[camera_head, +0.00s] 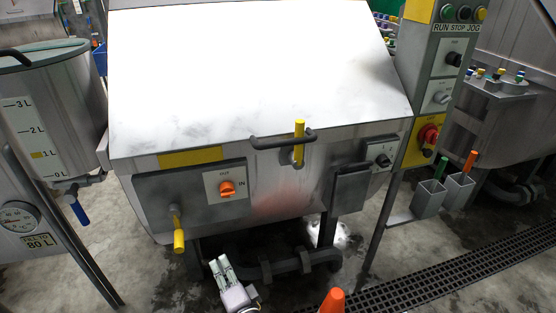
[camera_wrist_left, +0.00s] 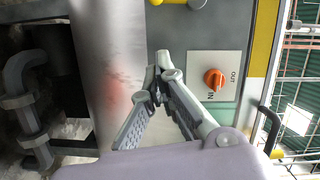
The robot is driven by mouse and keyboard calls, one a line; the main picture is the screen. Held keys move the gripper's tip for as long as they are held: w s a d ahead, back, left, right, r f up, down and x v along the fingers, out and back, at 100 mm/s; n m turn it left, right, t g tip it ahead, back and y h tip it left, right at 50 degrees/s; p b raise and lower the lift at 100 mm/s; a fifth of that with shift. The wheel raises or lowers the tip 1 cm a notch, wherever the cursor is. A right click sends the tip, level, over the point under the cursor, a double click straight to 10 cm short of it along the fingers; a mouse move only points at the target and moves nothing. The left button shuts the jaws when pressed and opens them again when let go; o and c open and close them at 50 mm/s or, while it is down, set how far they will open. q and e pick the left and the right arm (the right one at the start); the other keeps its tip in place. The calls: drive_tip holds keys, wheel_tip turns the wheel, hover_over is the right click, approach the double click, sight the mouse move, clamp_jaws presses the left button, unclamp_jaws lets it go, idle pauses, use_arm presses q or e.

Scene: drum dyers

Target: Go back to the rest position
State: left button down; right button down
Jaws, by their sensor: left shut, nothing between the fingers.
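My left gripper (camera_head: 222,270) shows at the bottom of the head view, in front of the metal dyeing machine (camera_head: 240,90) and below its front panel. It also shows in the left wrist view (camera_wrist_left: 157,80), with its fingertips together and nothing between them. Behind the fingers in that view are the machine's front and an orange knob (camera_wrist_left: 214,79) on a white plate. The same orange knob shows in the head view (camera_head: 227,188), above the gripper. I see no contact between the gripper and the machine. My right gripper is not in view.
A yellow-handled lever (camera_head: 179,240) hangs at the panel's left. A dark handle bar (camera_head: 283,139) sticks out above. A tank with a level scale (camera_head: 50,110) stands left. Two metal holders (camera_head: 429,199) stand right. An orange cone (camera_head: 333,301) and a floor grate (camera_head: 440,275) are in front.

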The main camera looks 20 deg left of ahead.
use_arm(q)
drive_tip(key=s+d+f+m+g+h+p, duration=0.1)
drive_tip(key=s+f+g+h, duration=0.2)
drive_tip(key=f, duration=0.7)
drive_tip(key=s+d+f+g+h, duration=0.15)
drive_tip(key=s+f, duration=0.35)
drive_tip(key=f, duration=0.5)
drive_tip(key=s+d+f+m+g+h+p, duration=0.15)
drive_tip(key=s+f+h, duration=0.25)
drive_tip(key=f, duration=0.6)
drive_tip(key=s+f+n+g+h, duration=0.1)
drive_tip(key=s+f, duration=0.3)
drive_tip(key=s, duration=0.4)
drive_tip(key=s+a+f+n+g+h+p, duration=0.1)
drive_tip(key=s+f+n+g, duration=0.1)
drive_tip(key=s, duration=0.7)
drive_tip(key=s+f+n+g+h, duration=0.2)
drive_tip(key=s+f+n, duration=0.2)
drive_tip(key=s+f, duration=0.3)
drive_tip(key=shift+s+a+p, duration=0.25)
drive_tip(key=shift+s+p, duration=0.1)
drive_tip(key=shift+s, duration=0.65)
drive_tip(key=c, duration=2.3)
unclamp_jaws()
